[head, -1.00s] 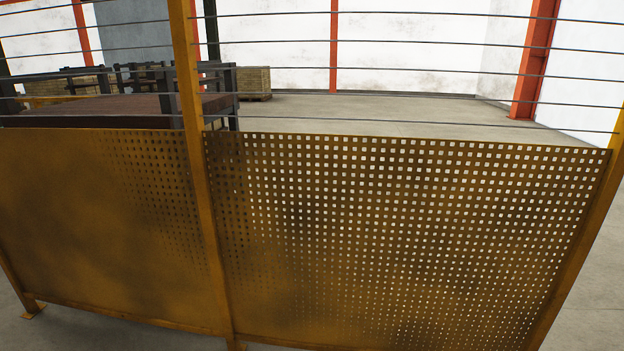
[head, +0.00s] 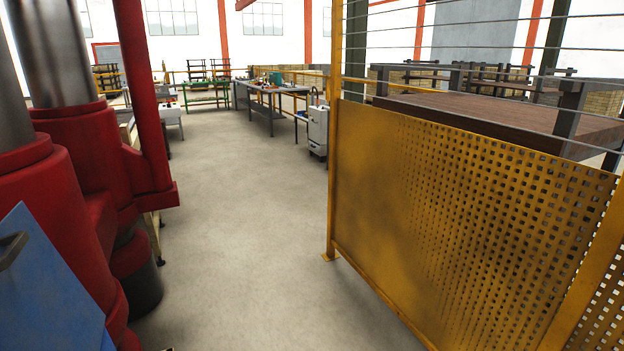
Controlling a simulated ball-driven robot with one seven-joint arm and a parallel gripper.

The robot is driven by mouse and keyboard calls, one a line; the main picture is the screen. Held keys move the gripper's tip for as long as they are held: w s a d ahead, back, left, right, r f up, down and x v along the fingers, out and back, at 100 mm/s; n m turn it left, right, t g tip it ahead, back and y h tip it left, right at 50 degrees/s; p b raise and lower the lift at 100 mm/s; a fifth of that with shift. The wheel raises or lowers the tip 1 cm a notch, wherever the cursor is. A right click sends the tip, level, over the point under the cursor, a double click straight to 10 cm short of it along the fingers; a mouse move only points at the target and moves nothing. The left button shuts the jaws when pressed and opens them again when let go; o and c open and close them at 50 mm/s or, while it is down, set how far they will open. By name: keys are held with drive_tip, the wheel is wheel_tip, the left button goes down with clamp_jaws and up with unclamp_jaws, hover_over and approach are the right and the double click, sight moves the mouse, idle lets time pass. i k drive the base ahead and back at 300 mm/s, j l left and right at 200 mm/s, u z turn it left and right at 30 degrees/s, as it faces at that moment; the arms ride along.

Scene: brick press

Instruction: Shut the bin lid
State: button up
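I cannot make out a bin or its lid for certain in the head view. A light grey box-shaped unit (head: 318,130) stands on the floor beyond the end of the yellow fence; I cannot tell whether it is a bin. My gripper is not in view.
A yellow perforated fence (head: 430,200) stands close on the right. Red press machinery (head: 75,170) and a blue panel (head: 45,285) with a dark handle fill the left. Clear concrete floor (head: 235,210) runs between them. Workbenches (head: 270,108) stand at the far end.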

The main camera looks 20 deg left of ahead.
sight(44, 306)
drive_tip(key=i+l+u, duration=0.1)
drive_tip(key=u, duration=0.3)
drive_tip(key=i+l+u, duration=0.2)
drive_tip(key=u, duration=0.2)
drive_tip(key=i+l+u, duration=0.15)
drive_tip(key=u, duration=0.3)
drive_tip(key=i+l+u, duration=0.1)
drive_tip(key=l+u, duration=0.5)
drive_tip(key=u, duration=0.2)
drive_tip(key=i+l+u, duration=0.35)
drive_tip(key=l, duration=0.2)
drive_tip(key=i+l+u, duration=0.2)
drive_tip(key=k+l+z, duration=0.1)
drive_tip(key=i+l+z, duration=0.1)
drive_tip(key=l+z, duration=0.15)
